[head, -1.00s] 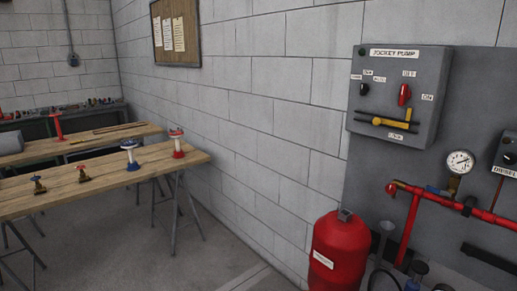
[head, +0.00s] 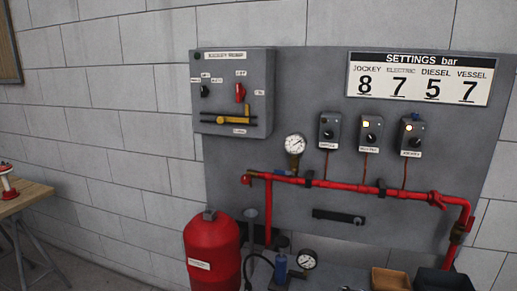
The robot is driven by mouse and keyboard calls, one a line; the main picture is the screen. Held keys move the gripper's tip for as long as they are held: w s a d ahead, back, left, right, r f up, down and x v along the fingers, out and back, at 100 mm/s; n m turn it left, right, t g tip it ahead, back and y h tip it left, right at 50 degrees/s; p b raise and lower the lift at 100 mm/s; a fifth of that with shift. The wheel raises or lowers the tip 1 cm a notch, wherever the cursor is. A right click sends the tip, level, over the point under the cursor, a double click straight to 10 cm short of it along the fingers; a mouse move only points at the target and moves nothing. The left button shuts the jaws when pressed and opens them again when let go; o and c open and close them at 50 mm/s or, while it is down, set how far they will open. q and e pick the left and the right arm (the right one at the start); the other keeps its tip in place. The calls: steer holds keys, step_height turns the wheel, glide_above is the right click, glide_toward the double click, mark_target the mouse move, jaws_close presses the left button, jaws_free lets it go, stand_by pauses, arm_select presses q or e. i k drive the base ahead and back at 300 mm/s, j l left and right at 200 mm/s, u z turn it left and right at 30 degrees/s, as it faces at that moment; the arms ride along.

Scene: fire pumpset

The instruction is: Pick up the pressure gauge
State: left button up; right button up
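A round white-faced pressure gauge (head: 295,143) stands on a brass fitting above the red pipe on the grey panel. A second white-faced gauge (head: 307,260) sits low, beside a small blue device (head: 281,266) at the bottom of the view. I cannot tell from the picture which gauge the task means. Neither of my grippers shows in the head view.
A red tank (head: 212,252) stands at the panel's left. The jockey pump box (head: 234,92), several small switch boxes (head: 370,134) and a settings sign (head: 420,78) are on the panel. A brown bin (head: 390,279) and a dark bin (head: 444,280) sit at lower right. A wooden table (head: 25,196) is at far left.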

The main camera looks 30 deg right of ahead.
mark_target(295, 143)
steer(key=z, duration=1.15)
